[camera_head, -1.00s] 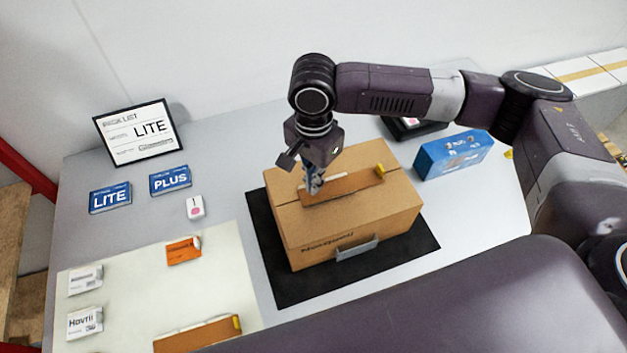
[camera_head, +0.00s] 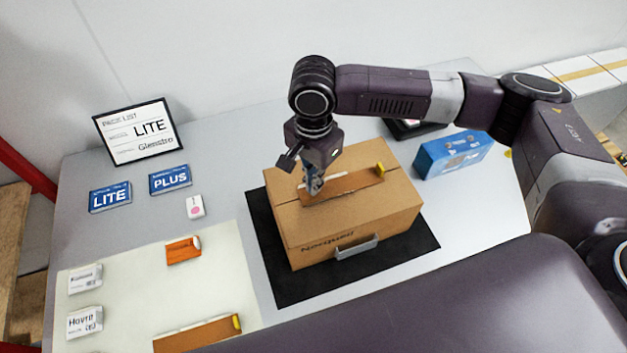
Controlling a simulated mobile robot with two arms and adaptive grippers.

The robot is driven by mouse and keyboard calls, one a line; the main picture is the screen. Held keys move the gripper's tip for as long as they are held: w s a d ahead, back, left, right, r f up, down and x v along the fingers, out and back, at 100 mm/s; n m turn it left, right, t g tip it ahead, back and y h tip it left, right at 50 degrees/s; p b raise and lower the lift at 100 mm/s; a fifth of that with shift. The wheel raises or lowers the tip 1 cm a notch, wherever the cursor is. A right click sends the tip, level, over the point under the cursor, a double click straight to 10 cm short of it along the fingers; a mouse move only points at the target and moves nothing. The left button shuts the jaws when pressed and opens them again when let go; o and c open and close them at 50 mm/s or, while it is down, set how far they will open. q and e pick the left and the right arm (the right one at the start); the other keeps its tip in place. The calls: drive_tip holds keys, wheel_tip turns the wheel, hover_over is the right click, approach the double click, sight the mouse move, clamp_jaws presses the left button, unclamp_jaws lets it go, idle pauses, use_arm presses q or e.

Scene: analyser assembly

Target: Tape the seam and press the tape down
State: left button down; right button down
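A closed brown cardboard box (camera_head: 350,230) sits on a black mat (camera_head: 290,287) on the table. A brown strip (camera_head: 352,190) with a yellow end lies along the middle of the box's top, where the flaps meet. My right gripper (camera_head: 313,190) points down at the strip's left end, touching or just above it. The arm hides part of the flap line behind it. The fingers are small and dark, and whether they are open or shut cannot be made out. My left gripper is not in view.
A blue box (camera_head: 454,155) stands right of the cardboard box, with a black tray (camera_head: 412,128) behind it. LITE (camera_head: 110,197) and PLUS (camera_head: 170,179) cards and a pick list sign (camera_head: 138,131) are at left. A pale mat (camera_head: 135,285) holds small packs and another brown strip (camera_head: 198,335).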

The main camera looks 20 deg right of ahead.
drive_tip(key=shift+f, duration=0.7)
idle(0.4)
idle(0.3)
wheel_tip(320, 180, up, 6)
drive_tip(key=p, duration=0.8)
drive_tip(key=shift+r+p, duration=0.1)
drive_tip(key=shift+p, duration=0.25)
